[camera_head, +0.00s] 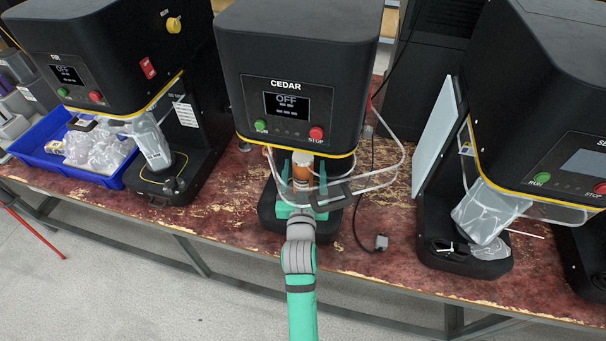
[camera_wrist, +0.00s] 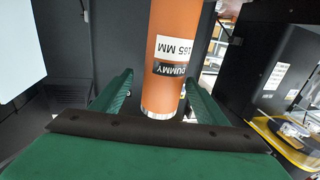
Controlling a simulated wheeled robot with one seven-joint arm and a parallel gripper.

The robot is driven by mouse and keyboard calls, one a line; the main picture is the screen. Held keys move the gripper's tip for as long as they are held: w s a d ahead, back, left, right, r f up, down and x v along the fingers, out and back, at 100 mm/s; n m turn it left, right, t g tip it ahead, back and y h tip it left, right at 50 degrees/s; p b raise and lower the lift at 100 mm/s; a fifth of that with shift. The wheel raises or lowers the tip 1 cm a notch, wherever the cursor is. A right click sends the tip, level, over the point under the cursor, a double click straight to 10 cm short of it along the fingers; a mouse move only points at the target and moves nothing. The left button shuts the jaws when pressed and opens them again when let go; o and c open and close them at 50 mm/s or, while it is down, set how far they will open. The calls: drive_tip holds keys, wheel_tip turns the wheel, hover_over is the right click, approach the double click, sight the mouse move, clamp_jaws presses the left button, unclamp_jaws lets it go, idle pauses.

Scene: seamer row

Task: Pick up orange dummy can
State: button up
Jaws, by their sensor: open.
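The orange dummy can (camera_wrist: 163,96) stands inside the middle machine, marked CEDAR (camera_head: 289,100). It carries a white label reading 165 MM and a black DUMMY label. In the head view the can (camera_head: 302,173) shows a pale upper part and orange below, partly hidden by my gripper. My gripper (camera_head: 302,180) reaches into the machine from the front, and its green fingers stand on either side of the can. In the wrist view my gripper (camera_wrist: 158,90) is open, with the can between the fingers and visible gaps on both sides.
A clear guard frame (camera_head: 375,178) surrounds the CEDAR machine's opening at the right. Similar machines stand left (camera_head: 95,50) and right (camera_head: 540,110). A blue tray (camera_head: 38,158) of clear bags is at left. A cable with a plug (camera_head: 381,242) lies on the worn red bench.

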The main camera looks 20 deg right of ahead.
drive_tip(key=shift+a+r+x, duration=0.1)
drive_tip(key=shift+x, duration=1.2)
drive_tip(key=shift+a+r+x, duration=0.1)
drive_tip(key=shift+x, duration=1.15)
drive_tip(key=c, duration=1.3)
